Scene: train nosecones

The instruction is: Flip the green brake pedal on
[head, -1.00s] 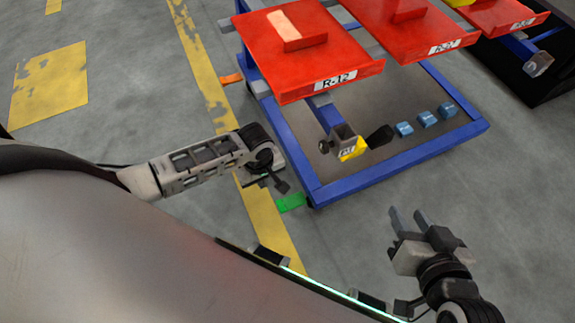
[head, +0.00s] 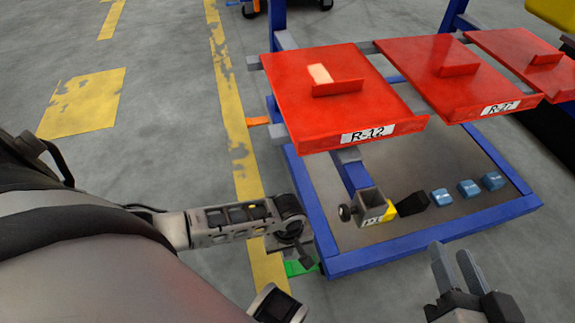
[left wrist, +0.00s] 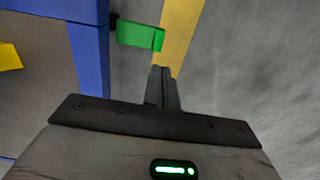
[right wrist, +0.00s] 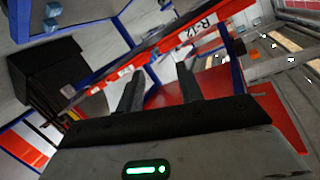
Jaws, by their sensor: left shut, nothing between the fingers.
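The green brake pedal (head: 300,268) sticks out from the near left corner of the blue cart frame (head: 334,262), low over the floor. It also shows in the left wrist view (left wrist: 140,35), joined to the blue frame post. My left gripper (head: 307,258) is shut and empty, right by the pedal in the head view. In the left wrist view its closed fingertips (left wrist: 162,72) are just below and right of the pedal's free end, with a small gap in the picture. My right gripper (head: 456,268) is open and empty, in front of the cart's near edge.
An orange pedal (head: 258,121) sticks out farther back on the cart's left side. Red trays (head: 325,90) overhang the frame. A grey-yellow hitch block (head: 372,208), a black piece (head: 412,202) and blue blocks (head: 468,188) are on the cart base. Floor left of the cart is free.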

